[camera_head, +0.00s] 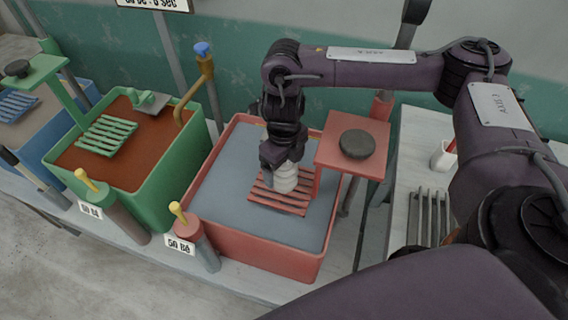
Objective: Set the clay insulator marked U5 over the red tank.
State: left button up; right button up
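The red tank (262,252) stands in the middle and holds a grey-blue liquid. A red slatted rack (282,207) lies over the liquid, beside a red post with a flat red top (375,143). My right gripper (281,160) points down over the tank, shut on a pale, ribbed clay insulator (286,181). The insulator is upright above the rack; I cannot tell whether it touches the slats. No mark is readable on it. The gripper hides its top. My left gripper is not in view.
A green tank (171,180) with brown liquid and a green rack stands to the left, a blue tank (42,147) beyond it. A red-capped post (186,228) stands before the red tank. A grey slatted rack (428,216) and white cup (441,156) are at right.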

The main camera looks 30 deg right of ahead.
jog(key=shift+r, duration=0.1)
jog(key=shift+r, duration=0.25)
notch_tip(320, 180, up, 12)
jog(key=shift+f+p, duration=0.2)
jog(key=shift+p, duration=0.95)
